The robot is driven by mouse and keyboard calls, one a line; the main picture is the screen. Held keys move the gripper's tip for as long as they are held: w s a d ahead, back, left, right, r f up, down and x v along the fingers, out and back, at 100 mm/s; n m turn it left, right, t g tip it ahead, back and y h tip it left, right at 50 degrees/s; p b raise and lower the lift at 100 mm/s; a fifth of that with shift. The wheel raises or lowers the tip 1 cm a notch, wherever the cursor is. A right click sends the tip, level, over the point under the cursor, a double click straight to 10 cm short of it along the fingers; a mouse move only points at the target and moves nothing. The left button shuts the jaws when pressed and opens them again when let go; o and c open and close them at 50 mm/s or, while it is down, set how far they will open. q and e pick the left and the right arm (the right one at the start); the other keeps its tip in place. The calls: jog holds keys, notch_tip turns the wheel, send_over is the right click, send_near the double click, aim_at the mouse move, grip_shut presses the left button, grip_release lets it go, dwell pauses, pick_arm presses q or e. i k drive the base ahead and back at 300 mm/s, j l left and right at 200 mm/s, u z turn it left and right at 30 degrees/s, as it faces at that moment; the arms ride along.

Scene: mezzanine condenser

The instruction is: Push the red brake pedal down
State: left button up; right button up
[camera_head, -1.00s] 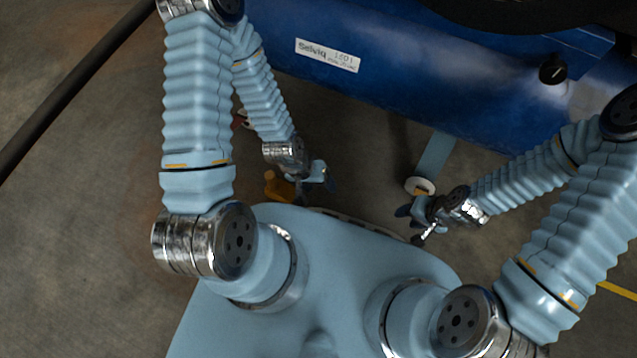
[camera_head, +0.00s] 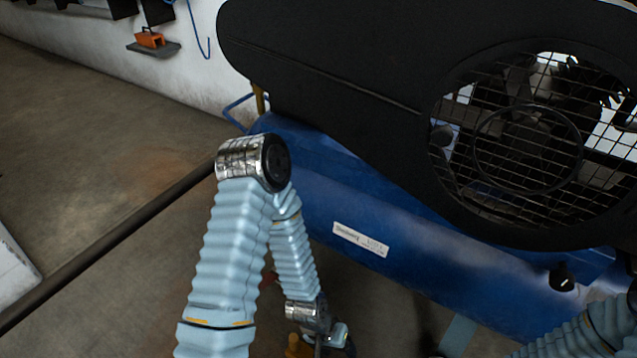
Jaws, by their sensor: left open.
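My left gripper (camera_head: 328,346) hangs at the bottom edge of the head view, below its ribbed light-blue arm. It is open, and its lower part is cut off by the picture edge. A small reddish patch (camera_head: 268,277) shows on the floor side behind my left arm, mostly hidden by it. I cannot tell whether it is the red brake pedal, and no other red pedal shows. My right gripper is out of the picture; only part of its arm shows at the lower right.
A blue compressor tank (camera_head: 440,270) with a white label (camera_head: 360,239) lies beyond my arms. A black housing with a round fan grille (camera_head: 527,150) sits above it. A dark pipe (camera_head: 110,245) crosses the floor. An orange item (camera_head: 150,38) is on a wall shelf.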

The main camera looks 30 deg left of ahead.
aim_at(271, 277)
jog(key=j+u, duration=0.1)
jog(key=u, duration=0.3)
jog(key=k+j+u, duration=0.1)
jog(key=u, duration=0.35)
jog(key=j+u, duration=0.2)
jog(key=u, duration=0.2)
